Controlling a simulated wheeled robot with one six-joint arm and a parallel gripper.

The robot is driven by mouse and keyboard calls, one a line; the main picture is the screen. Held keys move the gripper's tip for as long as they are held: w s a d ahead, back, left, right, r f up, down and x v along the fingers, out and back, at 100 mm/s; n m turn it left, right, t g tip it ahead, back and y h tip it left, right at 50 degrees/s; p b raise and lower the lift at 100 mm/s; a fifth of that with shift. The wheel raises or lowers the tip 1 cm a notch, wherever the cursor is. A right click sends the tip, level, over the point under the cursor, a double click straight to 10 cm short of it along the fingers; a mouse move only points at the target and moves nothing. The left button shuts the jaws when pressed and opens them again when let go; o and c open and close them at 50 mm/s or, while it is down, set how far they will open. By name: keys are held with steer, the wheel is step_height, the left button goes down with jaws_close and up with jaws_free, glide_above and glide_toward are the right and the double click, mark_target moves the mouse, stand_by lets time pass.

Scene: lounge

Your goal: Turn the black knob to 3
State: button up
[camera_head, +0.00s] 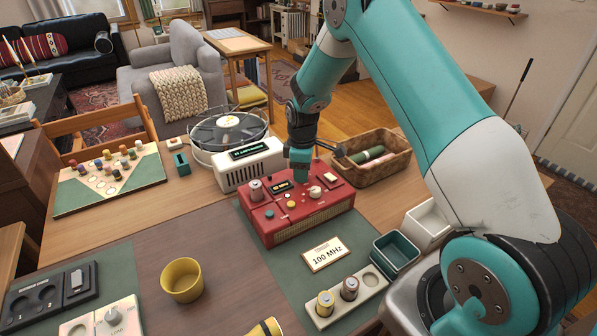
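A red box-shaped device (298,222) stands on the table, with several controls on its sloped top. A grey knob (256,190) is at its left and a cream knob (315,191) right of centre. Small coloured buttons and a dark display (280,187) lie between them. I cannot make out a clearly black knob or a number 3 on the device. My gripper (300,178) points down at the back part of the device's top, covering some of it. Its fingers are too small and hidden to tell whether they are open or touching anything.
A white device with a display (262,160) and a round caged unit stand behind. A wicker basket (400,163) is at right. A "100 MHz" card (326,254), a green bin (395,262) and a yellow cup (182,279) are in front. A plate with a "LOAD" knob (113,317) is front left.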

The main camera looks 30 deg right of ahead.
steer(key=shift+f, duration=0.35)
